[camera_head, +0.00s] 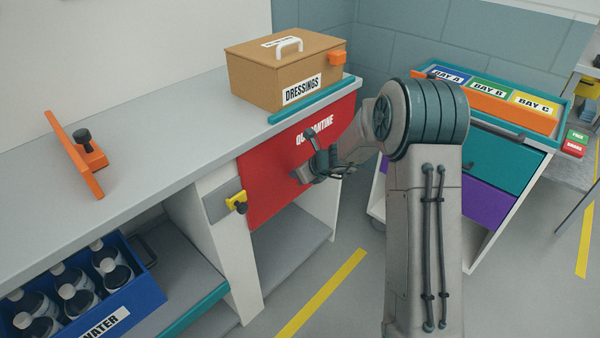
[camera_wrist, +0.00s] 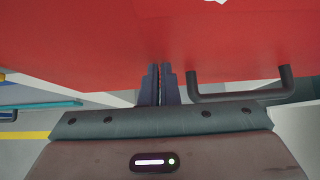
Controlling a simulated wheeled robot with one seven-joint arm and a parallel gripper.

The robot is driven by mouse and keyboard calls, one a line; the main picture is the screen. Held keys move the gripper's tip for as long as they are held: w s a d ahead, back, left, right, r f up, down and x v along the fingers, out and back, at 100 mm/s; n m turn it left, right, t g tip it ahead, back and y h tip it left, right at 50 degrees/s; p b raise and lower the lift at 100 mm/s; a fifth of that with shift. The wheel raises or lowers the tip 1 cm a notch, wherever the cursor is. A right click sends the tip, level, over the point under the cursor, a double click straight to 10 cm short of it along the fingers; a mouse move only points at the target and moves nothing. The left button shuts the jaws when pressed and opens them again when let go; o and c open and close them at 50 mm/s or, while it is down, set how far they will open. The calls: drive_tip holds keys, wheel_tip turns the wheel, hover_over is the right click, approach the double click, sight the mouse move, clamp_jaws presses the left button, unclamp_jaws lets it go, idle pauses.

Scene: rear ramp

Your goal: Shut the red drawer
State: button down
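The red drawer's front (camera_head: 272,178), lettered with a partly hidden word ending in "QUARANTINE"-like white text, sits under the grey worktop. No clear gap shows between it and the worktop edge, so I cannot tell how far it stands out. My gripper (camera_head: 300,175) is at the drawer front, partly hidden by my wrist. In the wrist view the red front (camera_wrist: 100,40) fills the top, and my gripper (camera_wrist: 160,70) has its two fingers together, empty, against or very near the red face. The dark bar handle (camera_wrist: 240,96) is just right of the fingers.
A cardboard "DRESSINGS" box (camera_head: 283,75) stands on the worktop (camera_head: 180,130) above the drawer. A yellow latch (camera_head: 237,202) is left of the drawer. A blue bottle crate (camera_head: 140,296) is on the lower shelf. A teal-and-purple drawer unit (camera_head: 500,160) stands right. Floor between is clear.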

drive_tip(key=s+d+f+p+v, duration=0.1)
drive_tip(key=f+v, duration=0.1)
drive_tip(key=v, duration=1.1)
drive_tip(key=s+a+r+n+g+h+p, duration=0.25)
drive_tip(key=s+r+n+p, duration=0.65)
drive_tip(key=s+r+n, duration=0.65)
drive_tip(key=s+d+r+n+g+h+p, duration=0.1)
drive_tip(key=s+d+r+n+h+p, duration=0.3)
drive_tip(key=s+n, duration=0.7)
drive_tip(key=s+d+r+p, duration=0.2)
drive_tip(key=s+d+r, duration=0.1)
drive_tip(key=d+r, duration=0.1)
drive_tip(key=shift+s, duration=0.3)
